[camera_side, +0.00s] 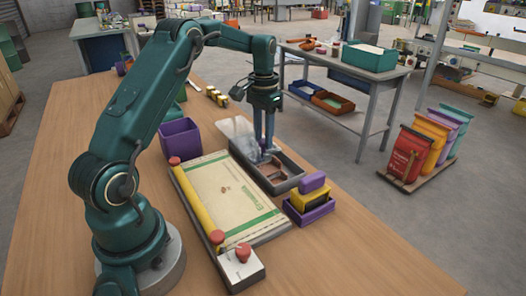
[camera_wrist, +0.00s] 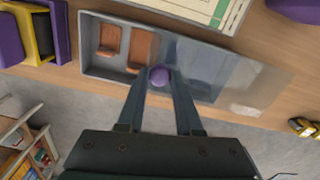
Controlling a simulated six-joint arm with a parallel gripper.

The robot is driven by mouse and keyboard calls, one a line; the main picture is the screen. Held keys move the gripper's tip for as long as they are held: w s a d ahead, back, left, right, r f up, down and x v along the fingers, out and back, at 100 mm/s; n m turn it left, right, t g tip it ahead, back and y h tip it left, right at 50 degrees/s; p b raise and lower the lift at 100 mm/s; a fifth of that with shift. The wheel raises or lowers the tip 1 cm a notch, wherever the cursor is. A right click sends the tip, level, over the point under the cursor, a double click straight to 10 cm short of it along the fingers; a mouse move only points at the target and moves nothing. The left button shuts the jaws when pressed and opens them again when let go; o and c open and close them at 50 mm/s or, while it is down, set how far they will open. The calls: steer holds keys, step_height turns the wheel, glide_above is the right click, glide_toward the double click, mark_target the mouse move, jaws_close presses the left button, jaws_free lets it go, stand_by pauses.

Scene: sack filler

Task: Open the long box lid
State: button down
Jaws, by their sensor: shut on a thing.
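The long box (camera_side: 287,184) is a grey tray on the wooden table, beside the sack board. In the wrist view its left end (camera_wrist: 86,62) is uncovered and shows brown pieces inside. Its clear lid (camera_wrist: 262,85) lies shifted to the right, covering part of the box and sticking out past its right end. In the side view the lid (camera_side: 236,129) juts beyond the box's far end. My gripper (camera_wrist: 160,80) is shut on the lid's purple knob (camera_wrist: 159,75). In the side view my gripper (camera_side: 267,152) is over the box and hides the knob.
A sack (camera_side: 226,188) lies flat on a board with a yellow bar and red knobs, left of the box. A purple bin (camera_side: 180,138) stands behind it. A purple tray (camera_side: 308,213) with yellow and purple blocks sits near the box's front end. Small yellow-black items (camera_side: 216,96) lie farther back.

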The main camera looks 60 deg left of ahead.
mark_target(250, 138)
steer(key=shift+a, duration=3.75)
steer(key=c, duration=0.6)
jaws_free()
steer(key=shift+d, duration=0.1)
